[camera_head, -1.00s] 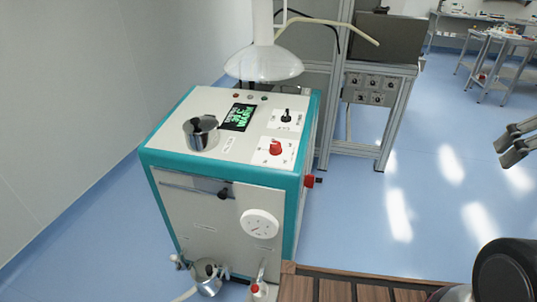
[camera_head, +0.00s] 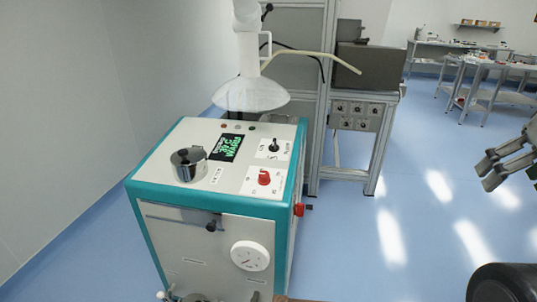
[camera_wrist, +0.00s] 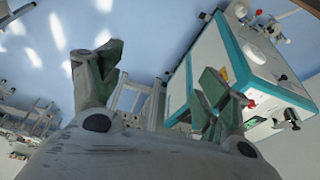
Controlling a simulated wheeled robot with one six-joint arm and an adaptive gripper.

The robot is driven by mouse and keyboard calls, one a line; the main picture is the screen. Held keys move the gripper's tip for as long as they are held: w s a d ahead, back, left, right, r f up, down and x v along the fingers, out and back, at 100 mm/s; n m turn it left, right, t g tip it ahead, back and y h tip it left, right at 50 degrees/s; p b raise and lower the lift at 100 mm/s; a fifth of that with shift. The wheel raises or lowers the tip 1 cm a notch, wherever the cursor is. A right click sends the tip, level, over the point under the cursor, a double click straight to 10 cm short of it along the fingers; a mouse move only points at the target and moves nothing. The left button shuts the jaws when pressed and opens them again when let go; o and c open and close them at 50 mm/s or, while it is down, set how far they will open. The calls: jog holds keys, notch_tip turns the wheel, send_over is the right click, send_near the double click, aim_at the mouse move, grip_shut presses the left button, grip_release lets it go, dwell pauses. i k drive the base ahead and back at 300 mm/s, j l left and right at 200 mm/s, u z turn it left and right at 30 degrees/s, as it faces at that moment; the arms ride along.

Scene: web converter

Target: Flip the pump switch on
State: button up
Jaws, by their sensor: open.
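A white machine with teal edges (camera_head: 285,195) stands at the centre-left in the head view. Its top carries a black lever switch (camera_head: 274,146) and a red knob (camera_head: 264,178) on white plates. A red switch-like part (camera_head: 299,209) sticks out of its right side. I cannot read which control is the pump switch. My gripper (camera_head: 485,174) is at the right edge of the head view, well away from the machine. In the wrist view my gripper (camera_wrist: 160,72) is open and empty, with the tilted machine (camera_wrist: 210,48) beyond its right finger.
A white hood (camera_head: 250,95) hangs above the machine's back edge. A metal frame with a knob panel (camera_head: 355,115) stands behind it. Tables (camera_head: 470,66) stand at the far right. The blue floor (camera_head: 400,220) between machine and gripper is clear.

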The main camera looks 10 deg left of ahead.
aim_at(274, 147)
jog(key=i+j+u, duration=0.1)
jog(key=i+u, duration=0.15)
jog(key=u, duration=0.25)
jog(key=i+u, duration=0.25)
jog(key=u, duration=0.2)
